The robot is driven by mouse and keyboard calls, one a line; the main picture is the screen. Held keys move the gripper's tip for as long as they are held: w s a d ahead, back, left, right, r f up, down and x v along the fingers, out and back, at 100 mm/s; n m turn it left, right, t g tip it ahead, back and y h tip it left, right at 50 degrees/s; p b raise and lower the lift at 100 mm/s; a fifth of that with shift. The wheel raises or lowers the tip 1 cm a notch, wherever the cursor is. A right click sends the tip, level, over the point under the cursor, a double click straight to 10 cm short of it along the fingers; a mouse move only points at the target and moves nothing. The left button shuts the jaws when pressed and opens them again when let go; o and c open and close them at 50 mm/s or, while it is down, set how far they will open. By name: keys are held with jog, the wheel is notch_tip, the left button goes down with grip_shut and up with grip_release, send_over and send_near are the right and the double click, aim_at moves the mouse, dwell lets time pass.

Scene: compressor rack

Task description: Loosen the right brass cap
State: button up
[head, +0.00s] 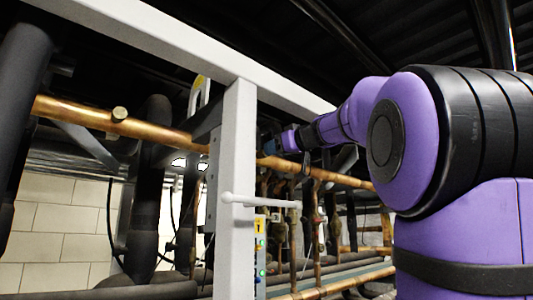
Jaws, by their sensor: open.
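A copper pipe (65,110) runs across the view and passes behind a light grey post. One brass cap (119,114) stands on the pipe left of the post. My purple and black arm reaches in from the right. Its end, my gripper (270,148), is small and far off, beside the pipe just right of the post. It is open, but its fingers are hard to make out. The right brass cap cannot be made out; it may be hidden by my gripper. I cannot tell whether the gripper touches anything.
The grey upright post (236,190) and the sloping grey beam (150,38) stand close to my arm. A white handle (260,201) sticks out from the post. Thinner vertical pipes (316,225) hang below the copper pipe. Dark insulated pipes (150,200) stand at the left.

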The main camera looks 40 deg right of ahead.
jog(key=shift+w+d, duration=0.15)
jog(key=shift+w, duration=2.15)
jog(key=c, duration=0.9)
